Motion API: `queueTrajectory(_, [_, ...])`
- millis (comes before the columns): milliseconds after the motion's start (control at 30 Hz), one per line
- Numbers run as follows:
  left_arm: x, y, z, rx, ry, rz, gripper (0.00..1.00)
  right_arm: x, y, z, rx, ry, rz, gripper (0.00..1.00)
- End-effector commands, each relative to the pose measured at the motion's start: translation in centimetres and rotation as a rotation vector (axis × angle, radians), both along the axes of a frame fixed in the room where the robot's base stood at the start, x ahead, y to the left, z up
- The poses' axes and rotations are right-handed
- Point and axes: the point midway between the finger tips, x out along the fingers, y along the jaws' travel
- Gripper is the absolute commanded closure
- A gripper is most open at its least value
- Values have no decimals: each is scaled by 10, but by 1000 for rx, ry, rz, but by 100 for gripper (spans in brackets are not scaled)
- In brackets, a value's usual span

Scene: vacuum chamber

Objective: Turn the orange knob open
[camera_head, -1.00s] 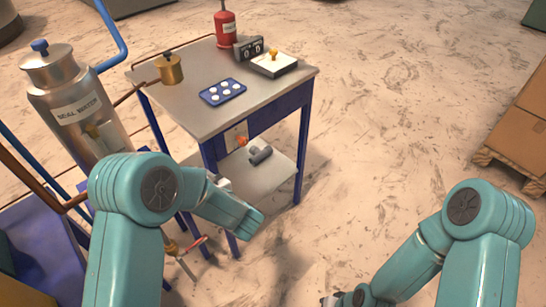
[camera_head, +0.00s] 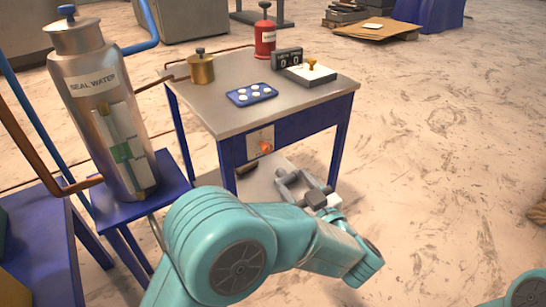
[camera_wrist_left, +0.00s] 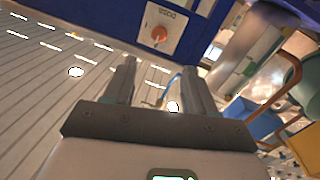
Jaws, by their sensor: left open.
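The orange knob (camera_head: 265,147) sits on a pale plate on the blue front of the table, below its top. It also shows in the left wrist view (camera_wrist_left: 159,34), on the labelled plate, ahead of the fingers. My left gripper (camera_head: 299,178) is open and empty, in front of the table and a little lower than the knob in the head view. In the wrist view its two fingers (camera_wrist_left: 158,68) stand apart, and the knob appears just beyond the gap, with no contact visible. My right gripper is out of view.
The table (camera_head: 215,115) carries a brass pot (camera_head: 201,69), a red canister (camera_head: 265,35), a blue tray (camera_head: 251,94) and a small display (camera_head: 287,58). A steel seal water tank (camera_head: 100,110) stands at left.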

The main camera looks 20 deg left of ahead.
Motion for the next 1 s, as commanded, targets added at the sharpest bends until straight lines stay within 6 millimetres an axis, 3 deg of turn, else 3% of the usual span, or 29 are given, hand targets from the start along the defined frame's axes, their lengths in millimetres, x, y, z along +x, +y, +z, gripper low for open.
queueTrajectory(300, [56,52,-3,0,-1,3,44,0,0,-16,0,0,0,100])
queueTrajectory(500, [82,74,-2,-1,-1,0,44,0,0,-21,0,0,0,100])
queueTrajectory(933, [92,83,0,1,0,-3,44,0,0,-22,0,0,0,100])
queueTrajectory(967, [92,83,0,1,0,-3,47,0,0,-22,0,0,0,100])
queueTrajectory(1000, [92,83,0,1,0,-3,60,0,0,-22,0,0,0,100])
